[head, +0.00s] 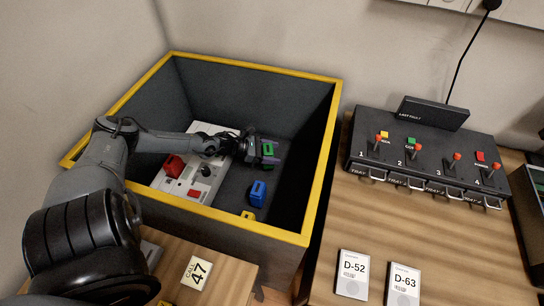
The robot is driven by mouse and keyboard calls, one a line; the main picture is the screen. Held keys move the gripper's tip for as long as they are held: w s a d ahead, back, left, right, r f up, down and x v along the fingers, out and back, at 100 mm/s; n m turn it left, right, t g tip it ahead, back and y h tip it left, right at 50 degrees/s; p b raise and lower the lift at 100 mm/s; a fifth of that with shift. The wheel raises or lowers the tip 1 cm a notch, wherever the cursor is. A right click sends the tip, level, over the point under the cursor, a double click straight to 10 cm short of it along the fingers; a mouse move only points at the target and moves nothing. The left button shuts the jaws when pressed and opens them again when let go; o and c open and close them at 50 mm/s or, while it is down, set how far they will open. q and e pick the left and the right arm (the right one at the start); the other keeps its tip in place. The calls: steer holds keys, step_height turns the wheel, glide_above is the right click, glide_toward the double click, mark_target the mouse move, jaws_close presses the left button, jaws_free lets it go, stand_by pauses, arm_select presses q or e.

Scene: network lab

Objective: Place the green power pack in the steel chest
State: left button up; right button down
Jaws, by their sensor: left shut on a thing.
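The green power pack (268,149) is held in my left gripper (260,150), which is shut on it. Part of the pack is hidden by the fingers. The steel chest is a large, deep, dark grey open box with a yellow rim (334,150). My left arm comes in from the left across its near left side. The gripper and the pack appear within the chest's opening, towards its right side. I cannot tell how high the pack is above the chest floor. My right gripper does not show.
In the chest are a pale panel with a red block (174,166), a blue block (257,193) and a yellow piece (248,215). A dark switch console (433,160) stands on the wooden table at right. Cards D-52 (352,274) and D-63 (402,286) lie in front.

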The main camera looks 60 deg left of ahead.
arm_select(q)
steer(key=shift+f, duration=0.55)
steer(key=shift+f, duration=0.15)
steer(key=o, duration=1.4)
steer(key=shift+c, duration=0.2)
